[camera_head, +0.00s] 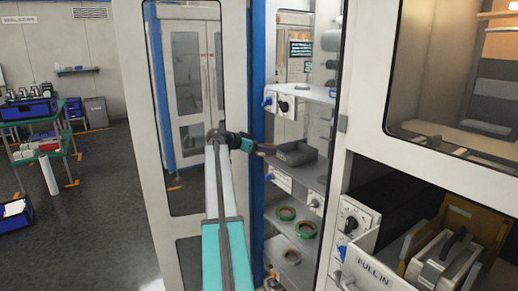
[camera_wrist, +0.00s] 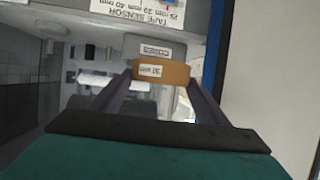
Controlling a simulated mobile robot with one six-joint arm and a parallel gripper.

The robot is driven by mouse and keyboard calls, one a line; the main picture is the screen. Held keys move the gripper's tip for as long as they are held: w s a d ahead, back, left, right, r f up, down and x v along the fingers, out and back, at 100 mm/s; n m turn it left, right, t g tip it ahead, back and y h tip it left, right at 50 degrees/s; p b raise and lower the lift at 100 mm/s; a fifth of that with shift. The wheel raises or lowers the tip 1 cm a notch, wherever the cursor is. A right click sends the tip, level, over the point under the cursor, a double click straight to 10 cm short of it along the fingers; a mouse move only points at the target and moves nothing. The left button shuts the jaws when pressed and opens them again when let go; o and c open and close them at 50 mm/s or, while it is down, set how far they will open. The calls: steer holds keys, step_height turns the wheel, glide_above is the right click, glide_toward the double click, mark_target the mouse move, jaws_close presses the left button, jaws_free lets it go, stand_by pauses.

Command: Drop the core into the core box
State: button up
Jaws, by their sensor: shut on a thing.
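My gripper (camera_head: 258,148) reaches in front of the open shelf bay and is shut on a small brown core (camera_wrist: 161,71). The core carries a white label reading "30 mm", upside down in the wrist view, and sits between the two fingertips. In the head view a grey open box (camera_head: 297,155) stands on the middle shelf, just right of the gripper. It may be the core box; I read no label on it. The core looks apart from this box. How far it is from the box in depth I cannot tell.
The blue door post (camera_head: 257,60) stands close to my gripper. An open drawer (camera_head: 372,268) marked "FULL IN" juts out at lower right. In the wrist view a "TAPE SENSOR" label (camera_wrist: 158,18) shows behind the core.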

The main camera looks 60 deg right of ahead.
steer(key=s+d+p, duration=0.1)
steer(key=d, duration=0.1)
steer(key=s+d, duration=0.1)
steer(key=d, duration=0.1)
steer(key=s+d+p, duration=0.1)
steer(key=s+d, duration=0.1)
steer(key=shift+d+f+p, duration=0.1)
steer(key=shift+d+p, duration=0.1)
steer(key=shift+p, duration=0.15)
steer(key=shift+s+d+b, duration=0.65)
steer(key=shift+s+d, duration=0.2)
steer(key=shift+d, duration=0.45)
steer(key=shift+s+d+b, duration=0.65)
steer(key=shift+s+d, duration=0.25)
steer(key=shift+d, duration=0.45)
steer(key=shift+s+d+b, duration=0.65)
steer(key=shift+s+d, duration=0.2)
steer(key=shift+d, duration=0.45)
steer(key=o, duration=1.1)
steer(key=shift+a, duration=0.15)
